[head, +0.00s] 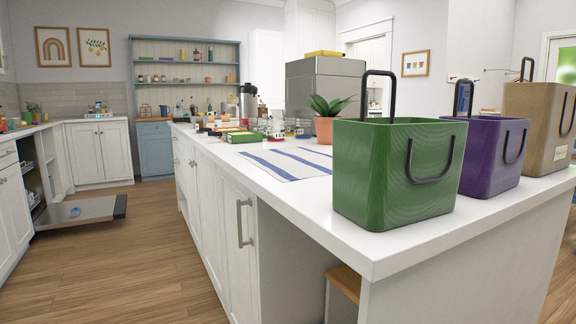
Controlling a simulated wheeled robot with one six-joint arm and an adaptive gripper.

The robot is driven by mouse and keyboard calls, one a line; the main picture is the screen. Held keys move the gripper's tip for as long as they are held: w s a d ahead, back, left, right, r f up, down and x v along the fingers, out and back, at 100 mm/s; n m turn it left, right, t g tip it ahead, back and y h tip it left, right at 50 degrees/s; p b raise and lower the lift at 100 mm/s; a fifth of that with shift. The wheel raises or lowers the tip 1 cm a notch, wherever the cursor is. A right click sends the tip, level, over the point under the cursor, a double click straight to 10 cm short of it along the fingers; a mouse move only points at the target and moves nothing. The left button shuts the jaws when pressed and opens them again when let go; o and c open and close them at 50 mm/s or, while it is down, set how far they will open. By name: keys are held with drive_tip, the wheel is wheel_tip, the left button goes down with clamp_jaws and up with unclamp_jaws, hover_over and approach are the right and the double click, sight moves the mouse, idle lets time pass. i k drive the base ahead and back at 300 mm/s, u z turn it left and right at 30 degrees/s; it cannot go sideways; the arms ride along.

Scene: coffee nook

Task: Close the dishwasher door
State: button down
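The dishwasher door (88,211) is open in the head view. It is folded down flat, low above the floor, in front of the left-hand counter run. Its inner face is grey metal with a small blue item or mark on it, too small to tell. A dark edge strip is at its right end. The dishwasher opening (33,180) is dark, with racks partly showing. My gripper does not show in this view.
A long white island (300,225) fills the middle and right. Green (395,175), purple (490,160) and brown (535,125) bags stand on it. Wooden floor (120,270) lies clear between the island and the left cabinets (12,215). The lowered door juts into this aisle.

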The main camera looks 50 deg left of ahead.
sight(56, 215)
drive_tip(key=u, duration=0.05)
drive_tip(key=i, duration=5.75)
drive_tip(key=u, duration=2.9)
drive_tip(key=i, duration=4.15)
